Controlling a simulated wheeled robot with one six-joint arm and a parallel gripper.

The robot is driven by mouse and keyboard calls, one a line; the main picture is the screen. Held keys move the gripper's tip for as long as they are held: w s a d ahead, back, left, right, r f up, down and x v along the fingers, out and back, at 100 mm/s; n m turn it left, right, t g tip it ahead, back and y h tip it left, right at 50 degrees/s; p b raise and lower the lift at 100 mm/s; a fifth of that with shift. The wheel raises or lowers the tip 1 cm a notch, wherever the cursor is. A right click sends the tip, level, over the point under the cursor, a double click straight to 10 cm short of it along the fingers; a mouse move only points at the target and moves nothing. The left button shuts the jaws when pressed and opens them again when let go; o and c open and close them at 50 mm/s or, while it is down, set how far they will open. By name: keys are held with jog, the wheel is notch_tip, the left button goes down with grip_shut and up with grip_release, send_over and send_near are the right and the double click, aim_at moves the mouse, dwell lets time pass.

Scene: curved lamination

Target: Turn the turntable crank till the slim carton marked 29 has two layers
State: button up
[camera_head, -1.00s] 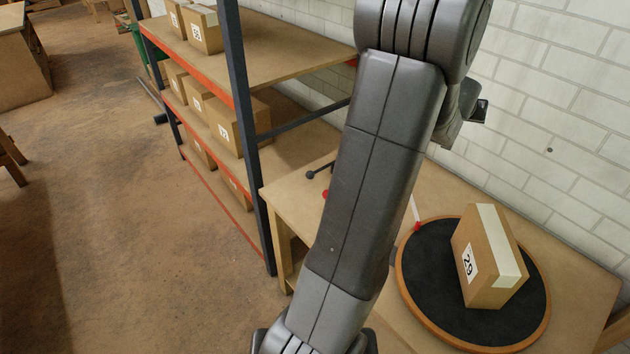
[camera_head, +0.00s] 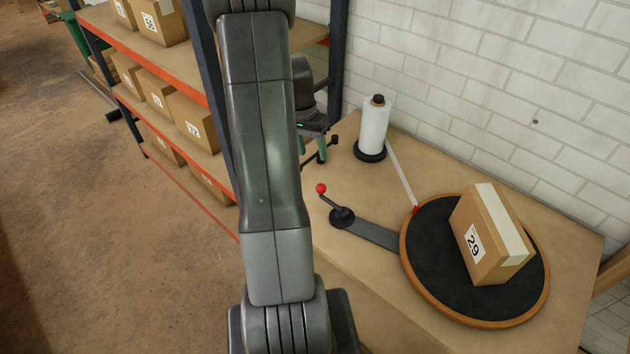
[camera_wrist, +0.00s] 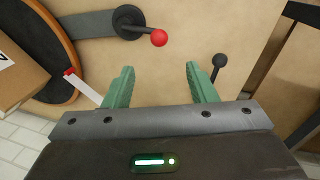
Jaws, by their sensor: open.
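The slim carton marked 29 (camera_head: 488,240) stands on the black turntable (camera_head: 428,250) with its numbered face to the front left. A pale band runs along its top; I cannot make out film on its sides. The crank's red knob (camera_head: 321,188) sits on a short arm from a black hub (camera_head: 342,217), left of the turntable. My gripper (camera_head: 313,155) is open and empty, above the table behind the knob. In the wrist view, the red knob (camera_wrist: 159,38) shows just beyond the gap between the green fingers (camera_wrist: 160,70), not between them.
A white film roll (camera_head: 374,125) stands on a black base at the table's back. A film strip (camera_head: 400,175) runs from it to a red clip (camera_head: 416,210) at the turntable rim. A black-knobbed lever (camera_wrist: 219,62) lies near the right finger. Shelves with cartons (camera_head: 160,90) stand left.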

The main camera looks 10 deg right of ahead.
aim_at(320, 185)
jog(key=f, duration=0.4)
jog(key=s+d+f+p, duration=0.1)
jog(key=f, duration=0.3)
jog(key=d+f+p, duration=0.1)
jog(key=f, duration=0.4)
jog(key=shift+s+f, duration=0.1)
jog(key=shift+s, duration=0.3)
grip_shut()
jog(key=shift+d, duration=0.1)
